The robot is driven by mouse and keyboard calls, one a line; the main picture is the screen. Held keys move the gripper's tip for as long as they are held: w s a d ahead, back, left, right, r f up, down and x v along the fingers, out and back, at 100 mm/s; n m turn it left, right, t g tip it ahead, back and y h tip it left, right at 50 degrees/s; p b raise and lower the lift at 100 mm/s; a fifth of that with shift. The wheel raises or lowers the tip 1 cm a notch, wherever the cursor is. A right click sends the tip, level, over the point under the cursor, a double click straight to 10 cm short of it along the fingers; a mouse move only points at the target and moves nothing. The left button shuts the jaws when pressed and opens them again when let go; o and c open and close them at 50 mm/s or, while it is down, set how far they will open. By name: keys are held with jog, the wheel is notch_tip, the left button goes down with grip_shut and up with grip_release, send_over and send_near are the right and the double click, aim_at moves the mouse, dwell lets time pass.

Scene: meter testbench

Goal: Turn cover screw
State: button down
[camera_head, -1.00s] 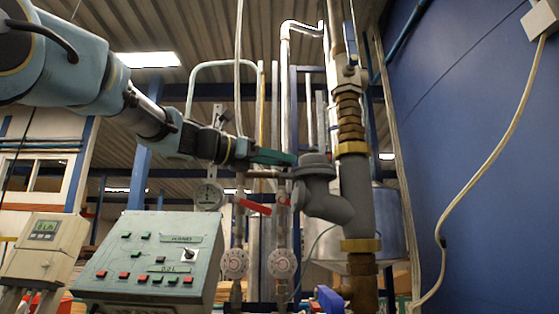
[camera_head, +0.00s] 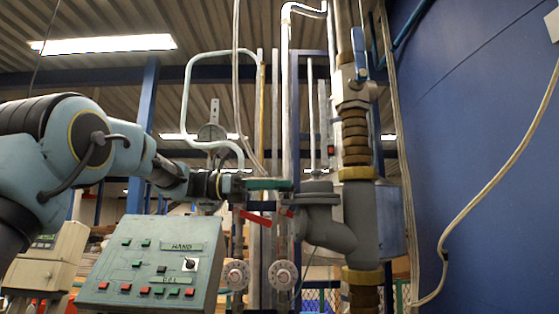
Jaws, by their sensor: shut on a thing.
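A grey pipe fitting (camera_head: 325,225) with a slanted branch stands right of centre. A flat round cover (camera_head: 315,187) tops its branch. My gripper (camera_head: 288,184) reaches in from the left, with its slim green fingers lying about level at the cover's left edge. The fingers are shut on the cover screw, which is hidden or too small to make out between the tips.
Red-handled valves (camera_head: 256,218) sit just below my gripper, with round dials (camera_head: 283,274) under them. A sloped control panel (camera_head: 150,262) stands lower left. Vertical pipes rise behind the gripper. A blue wall (camera_head: 480,150) closes the right side.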

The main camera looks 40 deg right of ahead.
jog(key=m+y+p, duration=0.1)
jog(key=m+g+y+p, duration=0.1)
jog(key=g+y+p, duration=0.1)
jog(key=shift+w+d+r+m+y, duration=0.2)
jog(key=shift+w+d+m+y, duration=0.1)
jog(key=shift+m, duration=0.1)
jog(key=shift+d+f+m+g+y+p, duration=0.15)
jog(key=shift+m+g+y+p, duration=0.15)
jog(key=shift+m+g+y, duration=0.5)
jog(key=shift+a+f+m+g+y+p, duration=0.1)
jog(key=shift+m+g+y+p, duration=0.15)
jog(key=shift+m+y, duration=0.65)
jog(key=shift+s+y, duration=0.1)
jog(key=shift+y, duration=0.7)
jog(key=shift+c, duration=2.2)
grip_release()
